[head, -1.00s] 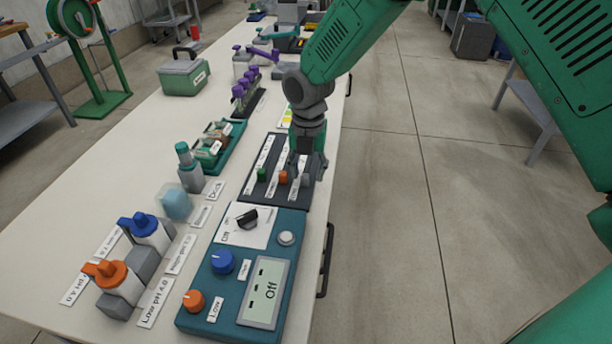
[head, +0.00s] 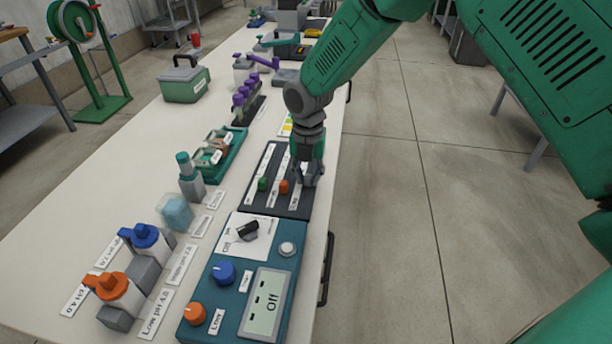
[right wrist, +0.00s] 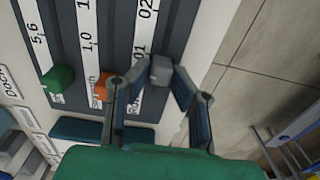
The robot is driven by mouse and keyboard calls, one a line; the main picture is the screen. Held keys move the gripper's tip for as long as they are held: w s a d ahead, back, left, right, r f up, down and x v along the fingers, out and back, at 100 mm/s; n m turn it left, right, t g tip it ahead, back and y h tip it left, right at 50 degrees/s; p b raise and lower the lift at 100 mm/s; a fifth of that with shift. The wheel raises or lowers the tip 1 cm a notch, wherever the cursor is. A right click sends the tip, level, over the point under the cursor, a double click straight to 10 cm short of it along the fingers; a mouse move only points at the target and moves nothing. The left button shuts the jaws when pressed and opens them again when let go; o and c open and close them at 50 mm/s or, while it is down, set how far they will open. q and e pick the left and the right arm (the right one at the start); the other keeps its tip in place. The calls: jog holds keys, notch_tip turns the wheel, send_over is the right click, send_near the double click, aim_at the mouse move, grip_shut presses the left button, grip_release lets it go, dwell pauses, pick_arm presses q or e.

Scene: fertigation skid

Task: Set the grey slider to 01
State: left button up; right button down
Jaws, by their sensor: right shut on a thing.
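The dark slider panel (head: 272,205) lies on the table, with a green slider (head: 262,184), an orange slider (head: 284,187) and a grey slider. My right gripper (head: 307,182) is down at the panel's right lane and hides the grey slider in the head view. In the right wrist view the grey slider (right wrist: 160,71) sits between the fingertips of my right gripper (right wrist: 158,84), which is shut on it. The grey slider stands beside the 01 mark (right wrist: 140,62), with 02 (right wrist: 146,9) farther up the strip. My left gripper is not in view.
A teal control box (head: 240,290) with knobs and a display stands in front of the panel. A teal tray (head: 218,160) and bottles stand to the left. The table's right edge is close to the panel, with open floor beyond.

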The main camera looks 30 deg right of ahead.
aim_at(306, 174)
jog(key=shift+w+d, duration=0.25)
jog(key=shift+w, duration=0.3)
jog(key=shift+w+d+f, duration=0.1)
jog(key=shift+d+f, duration=0.05)
jog(key=shift+d, duration=0.2)
jog(key=c, duration=1.4)
grip_release()
jog(key=shift+s+a, duration=0.2)
jog(key=shift+a, duration=0.05)
jog(key=shift+c, duration=0.2)
jog(key=shift+a, duration=0.25)
jog(key=shift+w+d+r, duration=0.1)
jog(key=shift+d+r, duration=0.1)
jog(key=shift+r, duration=0.45)
notch_tip(306, 174, up, 11)
jog(key=shift+a, duration=0.3)
jog(key=shift+d+f, duration=0.1)
